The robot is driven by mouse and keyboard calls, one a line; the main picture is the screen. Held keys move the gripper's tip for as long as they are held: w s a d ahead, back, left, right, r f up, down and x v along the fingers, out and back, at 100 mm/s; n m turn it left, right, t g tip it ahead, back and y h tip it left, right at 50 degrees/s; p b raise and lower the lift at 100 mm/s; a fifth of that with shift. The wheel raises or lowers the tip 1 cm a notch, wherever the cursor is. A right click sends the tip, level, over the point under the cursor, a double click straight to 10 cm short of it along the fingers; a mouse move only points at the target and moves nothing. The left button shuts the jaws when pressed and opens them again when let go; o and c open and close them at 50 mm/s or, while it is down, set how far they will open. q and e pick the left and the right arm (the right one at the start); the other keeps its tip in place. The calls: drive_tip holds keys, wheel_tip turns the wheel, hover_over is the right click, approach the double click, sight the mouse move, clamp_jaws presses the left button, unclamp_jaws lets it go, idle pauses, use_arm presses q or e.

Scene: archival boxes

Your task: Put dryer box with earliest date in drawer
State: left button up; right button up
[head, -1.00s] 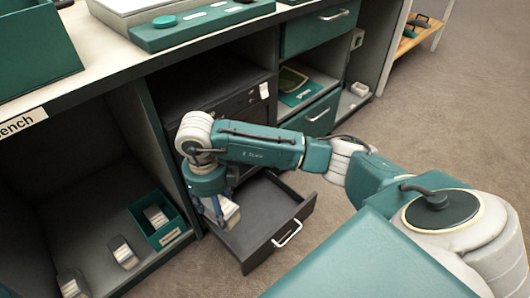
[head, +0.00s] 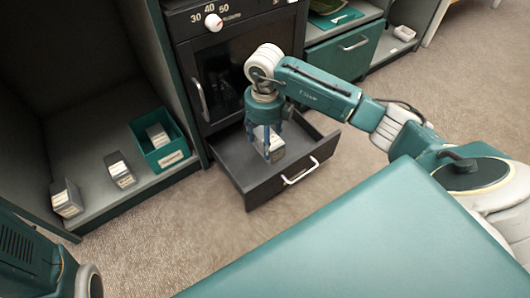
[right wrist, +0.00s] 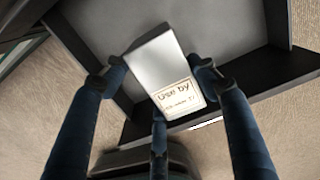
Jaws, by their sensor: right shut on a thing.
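My right gripper (head: 268,148) points down into the open dark drawer (head: 300,177) under the dryer cabinet. It is shut on a small white and grey box (head: 274,151). In the right wrist view, the box (right wrist: 160,65) sits between the fingers over the drawer's grey floor (right wrist: 215,25). Its label reads "Use by", with a date line too small to read surely. I cannot tell whether the box touches the drawer floor. Similar boxes stand on the left shelf: one (head: 157,135) in a green bin (head: 178,159), one beside it (head: 119,169), one farther left (head: 66,197). My left gripper is out of view.
The dryer cabinet (head: 235,70) with a dial and glass door stands above the drawer. A closed green drawer (head: 345,53) is to its right. The carpet (head: 400,90) is clear to the right and in front.

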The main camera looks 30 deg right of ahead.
wheel_tip(320, 180, down, 2)
drive_tip(key=shift+f+b, duration=0.1)
drive_tip(key=shift+b, duration=0.2)
wheel_tip(320, 180, down, 4)
drive_tip(key=b, duration=0.3)
drive_tip(key=shift+f, duration=0.2)
drive_tip(key=shift+o, duration=0.2)
drive_tip(key=shift+r, duration=0.15)
drive_tip(key=shift+f, duration=0.2)
drive_tip(key=o, duration=1.4)
drive_tip(key=shift+r, duration=0.15)
